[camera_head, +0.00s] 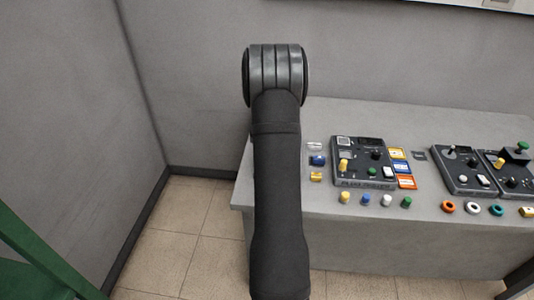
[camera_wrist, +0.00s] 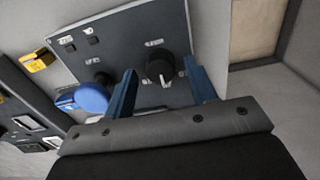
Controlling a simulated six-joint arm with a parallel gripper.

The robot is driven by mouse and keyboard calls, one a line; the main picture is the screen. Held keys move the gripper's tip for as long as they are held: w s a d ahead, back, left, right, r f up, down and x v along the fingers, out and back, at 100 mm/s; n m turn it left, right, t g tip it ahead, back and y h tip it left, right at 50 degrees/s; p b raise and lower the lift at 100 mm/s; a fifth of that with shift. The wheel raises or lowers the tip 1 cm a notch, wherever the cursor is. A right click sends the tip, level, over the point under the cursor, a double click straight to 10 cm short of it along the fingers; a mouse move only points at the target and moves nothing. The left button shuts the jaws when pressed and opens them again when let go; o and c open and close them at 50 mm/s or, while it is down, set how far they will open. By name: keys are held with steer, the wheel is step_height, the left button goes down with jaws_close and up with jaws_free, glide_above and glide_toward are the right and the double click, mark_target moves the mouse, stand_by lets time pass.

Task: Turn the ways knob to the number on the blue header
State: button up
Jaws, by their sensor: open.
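In the wrist view, a black round knob (camera_wrist: 160,65) with a white pointer mark stands on a grey panel (camera_wrist: 130,35). My gripper (camera_wrist: 160,76) is open, its two blue fingers on either side of this knob, with gaps visible between. The small labels are too blurred to read, so I cannot tell which knob is the ways knob. A blue rounded piece (camera_wrist: 91,97) lies at the panel's left edge; I cannot read a number on it. In the head view my arm hides the gripper.
A yellow piece (camera_wrist: 37,61) and another dark panel (camera_wrist: 14,100) lie to the left in the wrist view. In the head view, the grey table (camera_head: 440,215) carries a middle panel (camera_head: 350,182), more panels at right, coloured cards and several small coloured parts along the front.

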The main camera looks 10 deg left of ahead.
step_height(320, 180, up, 16)
steer(key=shift+r, duration=0.25)
stand_by(0.3)
step_height(320, 180, down, 17)
steer(key=shift+f, duration=0.2)
stand_by(0.4)
